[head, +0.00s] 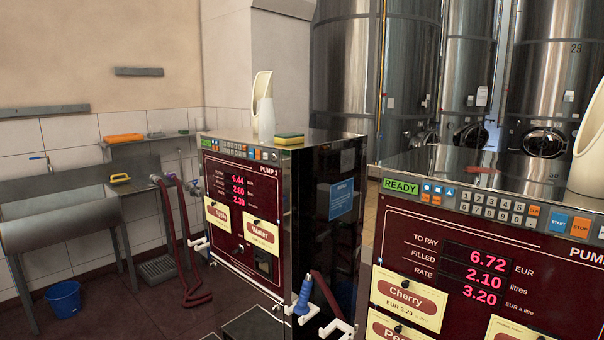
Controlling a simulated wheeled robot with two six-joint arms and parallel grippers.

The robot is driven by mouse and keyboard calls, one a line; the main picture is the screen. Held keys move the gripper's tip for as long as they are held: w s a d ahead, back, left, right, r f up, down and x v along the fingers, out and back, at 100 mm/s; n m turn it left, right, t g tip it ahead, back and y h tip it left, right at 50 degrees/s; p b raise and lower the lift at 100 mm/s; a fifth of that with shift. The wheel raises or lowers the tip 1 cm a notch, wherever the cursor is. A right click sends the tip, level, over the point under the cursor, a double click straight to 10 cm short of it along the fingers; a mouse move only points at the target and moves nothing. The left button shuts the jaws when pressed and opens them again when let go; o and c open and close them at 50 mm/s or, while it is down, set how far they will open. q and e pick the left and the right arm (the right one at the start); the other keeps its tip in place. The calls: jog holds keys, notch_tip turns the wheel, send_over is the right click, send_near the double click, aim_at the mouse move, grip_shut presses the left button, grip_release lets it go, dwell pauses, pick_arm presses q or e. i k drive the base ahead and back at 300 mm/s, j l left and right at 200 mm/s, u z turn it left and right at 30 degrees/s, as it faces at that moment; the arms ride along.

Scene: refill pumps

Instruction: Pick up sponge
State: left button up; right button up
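A sponge (289,138), yellow with a green top layer, lies flat on the top of the pump marked PUMP 1 (330,160), near its front edge. Neither of my grippers shows in the head view. Nothing touches the sponge from above.
A second pump (470,285) marked READY stands close at the right, with a cream vessel (588,150) on top. A sink (60,225), a blue bucket (63,297) and a shelf (150,151) are at the left. Steel tanks (345,65) stand behind.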

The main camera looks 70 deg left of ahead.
aim_at(292, 138)
jog(key=i+u, duration=0.1)
jog(key=u, duration=0.25)
jog(key=i+u, duration=0.1)
jog(key=u, duration=0.65)
jog(key=i+l, duration=0.05)
jog(key=l, duration=0.05)
